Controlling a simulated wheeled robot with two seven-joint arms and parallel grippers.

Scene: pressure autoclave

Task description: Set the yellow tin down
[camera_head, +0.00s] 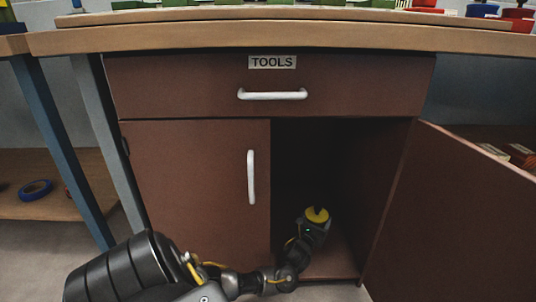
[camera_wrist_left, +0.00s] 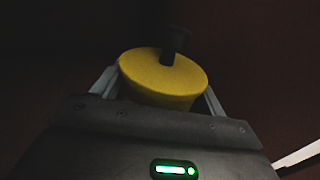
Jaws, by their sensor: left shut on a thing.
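The yellow tin (camera_head: 317,215) is inside the dark open right half of the brown cabinet (camera_head: 190,170), low down near the cabinet floor (camera_head: 335,262). My left gripper (camera_head: 315,222) reaches into this opening and is shut on the tin. In the left wrist view the tin (camera_wrist_left: 160,78) sits between the two fingers (camera_wrist_left: 160,90), with a dark knob or stem on its top. I cannot tell whether the tin touches the cabinet floor. My right gripper is not in view.
The right cabinet door (camera_head: 460,215) stands open. The left door with a white handle (camera_head: 251,177) is shut, as is the drawer labelled TOOLS (camera_head: 272,62). A worktop (camera_head: 270,35) runs above. Blue tape (camera_head: 36,189) lies on a low shelf at left.

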